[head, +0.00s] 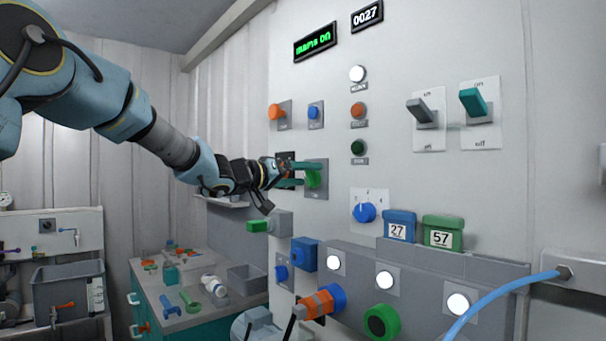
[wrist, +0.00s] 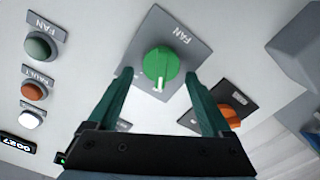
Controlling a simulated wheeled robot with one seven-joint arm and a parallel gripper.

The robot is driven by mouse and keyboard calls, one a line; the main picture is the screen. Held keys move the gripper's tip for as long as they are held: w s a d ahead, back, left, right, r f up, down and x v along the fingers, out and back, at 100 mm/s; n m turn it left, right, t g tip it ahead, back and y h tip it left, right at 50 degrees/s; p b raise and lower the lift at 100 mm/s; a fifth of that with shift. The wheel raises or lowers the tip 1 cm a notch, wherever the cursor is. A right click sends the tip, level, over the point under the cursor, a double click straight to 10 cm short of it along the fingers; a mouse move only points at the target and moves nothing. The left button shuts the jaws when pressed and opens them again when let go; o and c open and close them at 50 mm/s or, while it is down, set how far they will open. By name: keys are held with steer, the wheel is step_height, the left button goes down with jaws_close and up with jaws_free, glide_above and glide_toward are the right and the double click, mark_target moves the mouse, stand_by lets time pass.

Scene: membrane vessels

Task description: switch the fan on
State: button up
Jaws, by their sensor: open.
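The green fan knob (wrist: 161,66) sits on a grey plate marked FAN (wrist: 180,34) in the wrist view. Its white mark points away from that label. The knob also shows on the wall panel in the head view (head: 314,179). My gripper (wrist: 160,82) is open, with one teal finger on each side of the knob. I cannot tell whether the fingers touch it. In the head view my gripper (head: 300,173) is at the knob and partly covers its plate. The dark green FAN lamp (wrist: 38,46) looks unlit; it also shows in the head view (head: 357,147).
An orange knob (head: 276,112) and a blue knob (head: 313,113) sit above the fan knob. A grey box with a green end (head: 258,226) juts out below left. A blue dial (head: 364,212) and two levers (head: 424,111) are to the right. The display (head: 315,43) reads MAINS ON.

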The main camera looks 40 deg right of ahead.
steer(key=shift+c, duration=0.4)
jaws_close()
steer(key=shift+m, duration=0.4)
steer(key=shift+s+m, duration=0.2)
steer(key=shift+m, duration=0.8)
steer(key=m+b, duration=0.1)
steer(key=m, duration=0.2)
steer(key=shift+s+m, duration=0.15)
steer(key=shift+m, duration=0.15)
steer(key=m, duration=0.2)
steer(key=m+b, duration=0.2)
steer(key=m, duration=0.1)
steer(key=shift+s+f+m, duration=0.1)
steer(key=shift+s+m, duration=0.15)
steer(key=shift+m, duration=0.05)
